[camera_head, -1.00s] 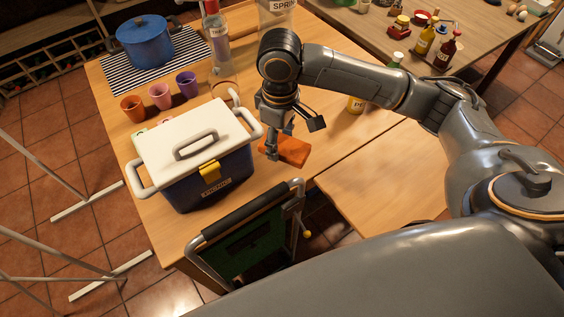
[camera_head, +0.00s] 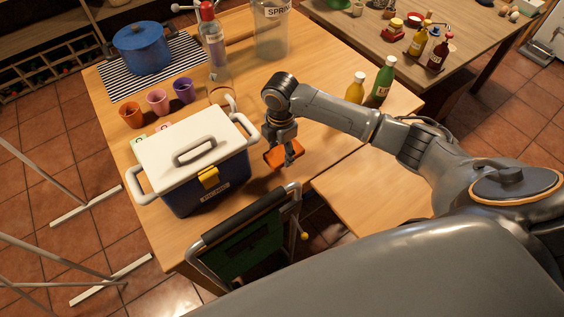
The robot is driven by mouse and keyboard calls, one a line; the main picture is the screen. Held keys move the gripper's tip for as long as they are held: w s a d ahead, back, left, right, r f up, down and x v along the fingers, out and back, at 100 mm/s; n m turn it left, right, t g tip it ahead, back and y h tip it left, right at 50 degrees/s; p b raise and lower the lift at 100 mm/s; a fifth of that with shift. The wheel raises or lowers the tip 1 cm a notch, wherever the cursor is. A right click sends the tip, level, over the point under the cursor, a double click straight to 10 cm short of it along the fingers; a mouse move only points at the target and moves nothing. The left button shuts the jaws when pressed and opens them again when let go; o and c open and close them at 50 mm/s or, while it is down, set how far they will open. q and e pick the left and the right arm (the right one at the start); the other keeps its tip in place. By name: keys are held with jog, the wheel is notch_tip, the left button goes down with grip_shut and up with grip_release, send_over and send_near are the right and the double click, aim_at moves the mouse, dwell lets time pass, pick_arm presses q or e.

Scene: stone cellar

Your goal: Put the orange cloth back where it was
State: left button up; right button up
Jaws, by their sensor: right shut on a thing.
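The orange cloth (camera_head: 283,155) is a small folded bundle in the middle of the view, over the wooden table just right of the cooler. My right gripper (camera_head: 283,148) points down and is shut on it. The fingers partly hide the cloth. I cannot tell surely whether the cloth touches the table or hangs just above it. My left gripper is not in view.
A blue and white cooler (camera_head: 190,158) stands close to the left of the gripper. A folding chair (camera_head: 245,235) is at the table's near edge. Yellow (camera_head: 355,88) and green (camera_head: 381,82) bottles stand to the right. Cups, a blue pot (camera_head: 142,47) and tall bottles are farther back.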

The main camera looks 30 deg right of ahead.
aim_at(281, 162)
notch_tip(281, 162, down, 5)
jog(key=shift+f+p, duration=0.15)
jog(key=shift+p, duration=0.25)
jog(key=shift+f, duration=0.4)
jog(key=shift+f, duration=0.1)
jog(key=o, duration=1)
jog(key=shift+r, duration=0.25)
notch_tip(281, 162, up, 12)
jog(key=shift+f+b, duration=0.1)
jog(key=shift+b, duration=0.6)
